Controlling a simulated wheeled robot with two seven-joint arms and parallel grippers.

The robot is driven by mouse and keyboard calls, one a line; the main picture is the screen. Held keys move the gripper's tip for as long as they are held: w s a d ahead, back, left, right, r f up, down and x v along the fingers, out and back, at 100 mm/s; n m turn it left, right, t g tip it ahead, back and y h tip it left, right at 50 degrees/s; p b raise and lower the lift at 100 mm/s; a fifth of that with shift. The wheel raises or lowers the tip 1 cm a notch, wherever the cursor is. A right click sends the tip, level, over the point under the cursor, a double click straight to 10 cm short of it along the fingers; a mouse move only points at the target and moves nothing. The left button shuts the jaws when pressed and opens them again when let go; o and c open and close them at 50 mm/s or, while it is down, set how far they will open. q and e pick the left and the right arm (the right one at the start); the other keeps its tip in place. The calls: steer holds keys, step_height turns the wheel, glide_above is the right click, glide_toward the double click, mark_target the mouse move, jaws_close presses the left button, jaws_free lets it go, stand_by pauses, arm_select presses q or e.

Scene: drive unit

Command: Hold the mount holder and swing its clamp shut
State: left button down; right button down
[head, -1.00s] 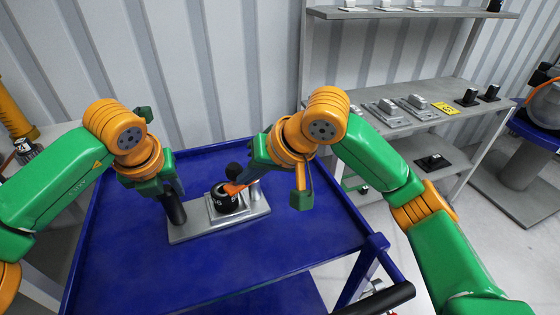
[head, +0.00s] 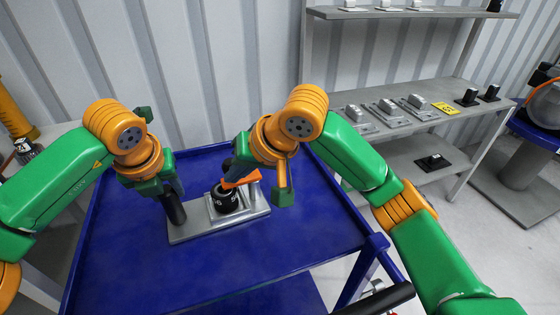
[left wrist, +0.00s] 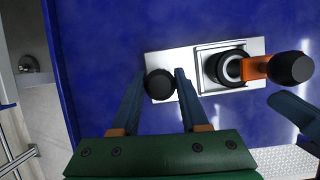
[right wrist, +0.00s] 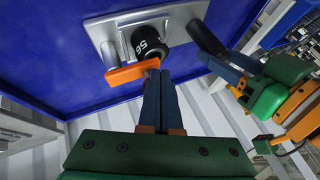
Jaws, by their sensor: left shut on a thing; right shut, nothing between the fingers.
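The mount holder is a grey metal plate (head: 190,231) on the blue cart. It carries an upright black handle (head: 176,212) at the left and a black numbered cylinder (head: 228,200) on a raised square. The orange clamp (head: 243,179) reaches over the cylinder's rim; in the left wrist view its arm (left wrist: 255,68) points right and ends in a black knob (left wrist: 291,67). My left gripper (head: 172,190) is shut on the black handle. My right gripper (right wrist: 159,76) is shut and empty, its fingertips right beside the orange clamp (right wrist: 130,73); I cannot tell whether they touch.
The blue cart top (head: 130,265) is clear around the plate. A grey shelf (head: 380,140) with several metal parts stands at the right, with a yellow sign (head: 446,108). A corrugated wall (head: 230,60) closes the back.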

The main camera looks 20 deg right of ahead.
stand_by(0.3)
steer(key=s+r, duration=0.7)
steer(key=s, duration=0.2)
steer(key=shift+s+a+r, duration=0.2)
steer(key=shift+a+r, duration=0.1)
steer(key=shift+a, duration=0.1)
arm_select(q)
steer(key=c, duration=0.8)
jaws_free()
steer(key=o, duration=0.5)
steer(key=shift+s+r, duration=0.1)
steer(key=shift+c, duration=0.2)
arm_select(e)
steer(key=shift+s, duration=0.15)
